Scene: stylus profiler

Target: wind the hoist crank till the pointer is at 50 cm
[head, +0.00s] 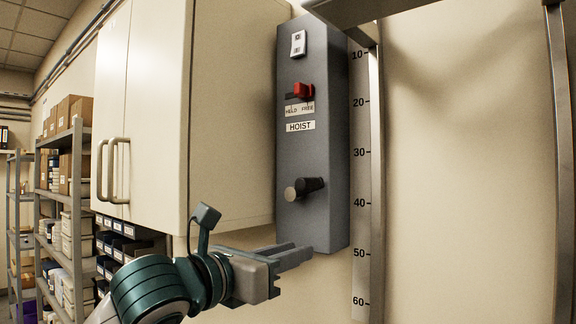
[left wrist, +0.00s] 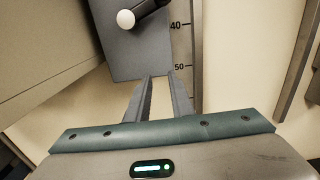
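The grey hoist box (head: 312,150) is on the wall. Its crank (head: 312,185) is low on the front, a dark grip and a pale round end; it also shows at the top of the left wrist view (left wrist: 146,10). A red switch (head: 304,90) sits toward the FREE side of its HELD/FREE label. The scale (head: 359,200) runs from 10 to 60 down the right side. I cannot make out a pointer on it. My left gripper (head: 303,250) is below the crank, apart from it, with its fingers open and empty (left wrist: 161,88). My right gripper is not in view.
A wall cabinet (head: 235,120) stands close on the left of the box. A metal post (head: 376,180) runs beside the scale, under a grey overhead beam (head: 375,10). A second post (head: 561,150) is at far right. Bare wall lies between the posts. Loaded shelves (head: 75,190) are at far left.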

